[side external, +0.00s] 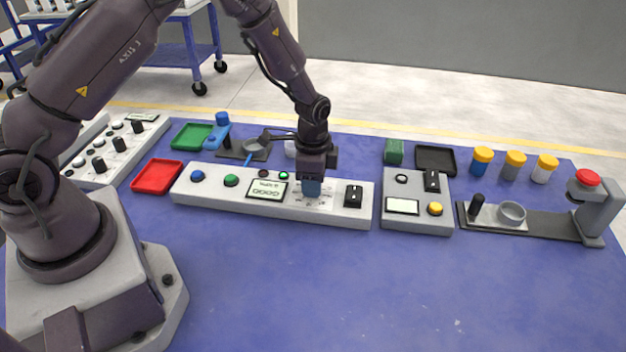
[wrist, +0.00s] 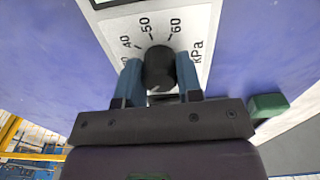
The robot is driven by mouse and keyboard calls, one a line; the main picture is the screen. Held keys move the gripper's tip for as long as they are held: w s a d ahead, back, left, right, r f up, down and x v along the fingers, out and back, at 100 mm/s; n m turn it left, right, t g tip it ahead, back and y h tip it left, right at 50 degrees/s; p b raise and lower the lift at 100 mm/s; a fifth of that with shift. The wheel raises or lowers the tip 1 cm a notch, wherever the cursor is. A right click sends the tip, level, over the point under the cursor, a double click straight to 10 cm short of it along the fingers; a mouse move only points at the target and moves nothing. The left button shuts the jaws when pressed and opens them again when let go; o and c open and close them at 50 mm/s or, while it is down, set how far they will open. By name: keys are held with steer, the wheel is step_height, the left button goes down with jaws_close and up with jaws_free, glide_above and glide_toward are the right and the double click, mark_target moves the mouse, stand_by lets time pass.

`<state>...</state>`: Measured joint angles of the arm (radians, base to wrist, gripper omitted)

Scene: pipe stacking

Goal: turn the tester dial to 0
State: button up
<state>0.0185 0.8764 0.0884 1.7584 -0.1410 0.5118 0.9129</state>
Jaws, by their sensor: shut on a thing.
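The tester (side external: 340,213) is a long light grey panel with a display, buttons and a black switch. Its dial is a black round knob (wrist: 159,62) on a white scale plate (wrist: 118,32) printed with 40, 50, 60 and kPa. My gripper (side external: 312,188) points down over the scale area of the tester. In the wrist view its two blue fingers (wrist: 160,76) stand on either side of the knob, shut on it. The knob's pointer mark cannot be made out, and the 0 mark is not visible. In the side view the fingers hide the knob.
To the right stand a second control box (side external: 418,225) and a dark fixture with a red-topped post (side external: 595,210). Several yellow-capped jars (side external: 514,165) stand behind. Left are a red tray (side external: 157,176) and a green tray (side external: 193,137). The blue table front (side external: 350,290) is clear.

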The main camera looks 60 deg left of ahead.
steer(key=n, duration=0.3)
steer(key=shift+n, duration=0.4)
steer(key=n, duration=0.3)
steer(key=shift+n, duration=0.3)
steer(key=n, duration=0.4)
steer(key=shift+w, duration=0.1)
steer(key=shift+r+n, duration=0.1)
steer(key=shift+n, duration=2)
steer(key=o, duration=0.9)
step_height(320, 180, up, 13)
steer(key=shift+f, duration=0.1)
